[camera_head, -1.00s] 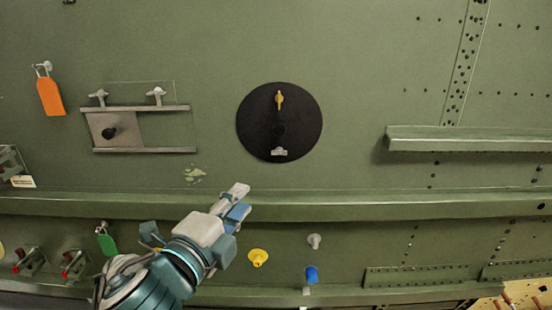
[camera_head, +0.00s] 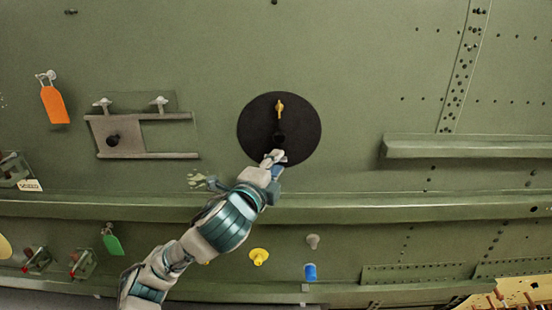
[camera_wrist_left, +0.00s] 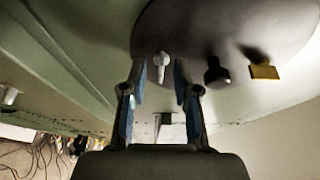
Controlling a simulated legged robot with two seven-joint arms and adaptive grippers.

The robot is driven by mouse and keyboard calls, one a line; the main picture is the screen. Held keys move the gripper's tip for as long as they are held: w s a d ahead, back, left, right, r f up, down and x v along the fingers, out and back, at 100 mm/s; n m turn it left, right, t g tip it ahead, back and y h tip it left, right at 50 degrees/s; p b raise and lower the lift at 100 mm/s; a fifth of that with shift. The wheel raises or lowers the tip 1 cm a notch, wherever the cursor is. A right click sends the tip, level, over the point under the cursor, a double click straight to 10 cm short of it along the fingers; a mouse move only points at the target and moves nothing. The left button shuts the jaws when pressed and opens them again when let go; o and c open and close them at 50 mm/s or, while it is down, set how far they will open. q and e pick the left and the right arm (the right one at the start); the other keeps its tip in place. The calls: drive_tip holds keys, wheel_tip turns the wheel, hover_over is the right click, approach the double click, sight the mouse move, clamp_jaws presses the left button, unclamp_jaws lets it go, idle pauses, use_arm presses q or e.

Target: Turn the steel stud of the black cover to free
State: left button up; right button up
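The round black cover (camera_head: 300,122) sits on the green panel in the head view. It carries a yellow stud (camera_head: 280,108) near its top and a dark knob at its middle. My left gripper (camera_head: 274,157) is at the cover's lower edge and hides the steel stud in the head view. In the left wrist view the pale steel stud (camera_wrist_left: 161,66) shows between the two blue-padded fingertips, with a gap on either side. The left gripper (camera_wrist_left: 160,75) is open. The black knob (camera_wrist_left: 216,72) and yellow stud (camera_wrist_left: 263,71) are to its right. My right gripper is not in view.
A long green ledge (camera_head: 400,207) runs below the cover. A plate in rails (camera_head: 160,135) is to the left, with an orange tag (camera_head: 54,105) beyond. Yellow (camera_head: 259,257) and blue (camera_head: 310,272) fittings stick out below the ledge.

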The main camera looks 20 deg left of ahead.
use_arm(q)
drive_tip(key=shift+w, duration=0.35)
clamp_jaws()
drive_tip(key=shift+f, duration=0.1)
